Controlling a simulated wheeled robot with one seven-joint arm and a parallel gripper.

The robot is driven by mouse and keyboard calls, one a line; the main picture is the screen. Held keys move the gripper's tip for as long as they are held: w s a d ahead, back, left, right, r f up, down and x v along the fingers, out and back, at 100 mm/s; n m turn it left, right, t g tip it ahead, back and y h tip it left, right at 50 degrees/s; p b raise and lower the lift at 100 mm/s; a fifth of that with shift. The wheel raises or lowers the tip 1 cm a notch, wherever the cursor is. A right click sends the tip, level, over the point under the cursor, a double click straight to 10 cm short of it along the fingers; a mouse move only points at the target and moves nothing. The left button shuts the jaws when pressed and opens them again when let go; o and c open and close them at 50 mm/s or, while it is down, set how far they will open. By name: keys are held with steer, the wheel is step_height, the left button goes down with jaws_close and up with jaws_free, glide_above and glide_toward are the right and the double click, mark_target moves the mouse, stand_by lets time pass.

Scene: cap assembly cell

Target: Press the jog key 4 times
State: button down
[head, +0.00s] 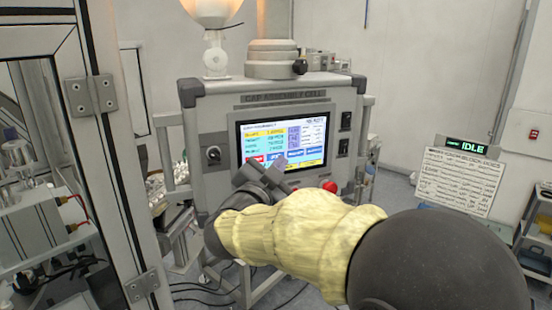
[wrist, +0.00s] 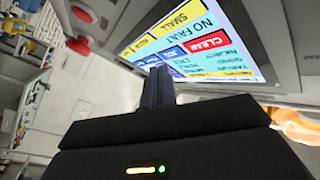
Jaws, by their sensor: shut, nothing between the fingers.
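The lit touchscreen (head: 283,128) is set in the front of the grey cap assembly cell panel. It has coloured fields and a bottom row with a red key and blue keys. I cannot read for sure which one is the jog key. In the wrist view the screen (wrist: 195,35) appears turned, with a red CLEAR field, NO FAULT and SMALL legible, and small blue keys (wrist: 173,52). My gripper (head: 277,168) is shut and empty in front of the screen's lower edge. In the wrist view its fingers (wrist: 158,80) overlap the screen's edge; I cannot tell whether they touch it.
A red mushroom button (head: 329,186) sits below the screen's right side, close to my arm. A rotary switch (head: 213,155) is left of the screen, and black switches (head: 345,122) are right. A framed door (head: 110,150) stands at left. A sign at right reads IDLE (head: 472,146).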

steer(key=s, duration=0.1)
steer(key=s+d+b, duration=0.1)
steer(key=s, duration=0.1)
steer(key=s+d, duration=0.1)
steer(key=shift+s+b, duration=0.3)
steer(key=shift+b, duration=0.1)
steer(key=shift+w, duration=0.1)
stand_by(2.7)
steer(key=d+f+n+g+y+b, duration=0.1)
steer(key=d+f+n+g+y, duration=0.3)
steer(key=f, duration=0.7)
steer(key=d+f+n+g+y, duration=0.15)
steer(key=f+n+y, duration=0.35)
steer(key=f, duration=0.5)
steer(key=s+d+f+n+g+h, duration=0.1)
steer(key=s+d+f+g, duration=0.4)
steer(key=s+f, duration=0.2)
steer(key=s+d+f+n+g+h, duration=0.1)
steer(key=s+d+f+g, duration=0.4)
steer(key=s+f, duration=0.2)
steer(key=s, duration=0.2)
steer(key=shift+s+b, duration=0.3)
steer(key=shift+b, duration=0.05)
